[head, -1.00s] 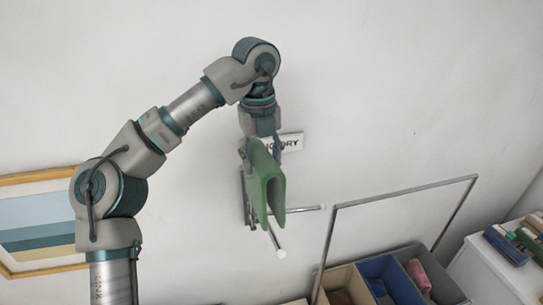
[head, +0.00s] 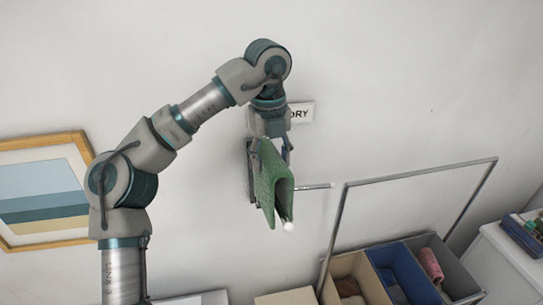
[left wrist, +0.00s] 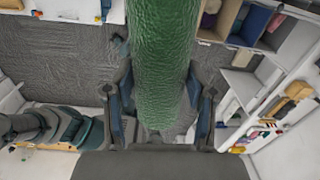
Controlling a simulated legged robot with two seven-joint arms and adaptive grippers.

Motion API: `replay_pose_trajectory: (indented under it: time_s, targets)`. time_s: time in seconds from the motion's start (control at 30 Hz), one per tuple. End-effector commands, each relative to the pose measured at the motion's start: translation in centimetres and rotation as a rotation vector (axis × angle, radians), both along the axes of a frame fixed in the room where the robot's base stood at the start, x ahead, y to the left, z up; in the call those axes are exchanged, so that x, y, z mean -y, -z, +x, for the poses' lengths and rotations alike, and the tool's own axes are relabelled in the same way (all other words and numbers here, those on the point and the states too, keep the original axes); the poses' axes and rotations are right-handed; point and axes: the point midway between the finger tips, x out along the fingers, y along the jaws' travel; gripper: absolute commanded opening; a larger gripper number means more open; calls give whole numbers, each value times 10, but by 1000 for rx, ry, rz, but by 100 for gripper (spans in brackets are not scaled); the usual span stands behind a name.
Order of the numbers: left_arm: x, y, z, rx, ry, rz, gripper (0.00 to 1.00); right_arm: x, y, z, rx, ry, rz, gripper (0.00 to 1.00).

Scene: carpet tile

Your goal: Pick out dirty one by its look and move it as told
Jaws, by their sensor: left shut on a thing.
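A green cloth (head: 268,185) hangs folded over, its two layers drooping with a gap at the lower right. My left gripper (head: 269,143) is shut on its top, high in front of the wall. In the left wrist view the cloth (left wrist: 165,60) fills the middle between the fingers. A metal wall rack (head: 318,187) has thin rods with white tips. One rod reaches right, behind the cloth; the white tip of another shows at the cloth's lower end. I cannot tell whether that rod lies inside the fold. My right gripper is out of view.
A wall sign (head: 301,112) reading "DRY", partly covered, is behind the gripper. A metal frame (head: 420,173) stands at right above a tan bin (head: 337,268), a blue bin (head: 405,262) and a grey bin (head: 450,262) with cloths inside. A striped picture (head: 45,190) hangs left.

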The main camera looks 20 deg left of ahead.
Motion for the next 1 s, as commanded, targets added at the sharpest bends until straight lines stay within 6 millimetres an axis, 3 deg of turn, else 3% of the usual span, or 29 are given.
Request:
replay_pose_trajectory:
  time_s: [0.3,1.0]
  targets:
    - [0,32,0,-1,0,-1,0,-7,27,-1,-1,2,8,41]
    - [0,87,0,0,0,0,0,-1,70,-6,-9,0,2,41]
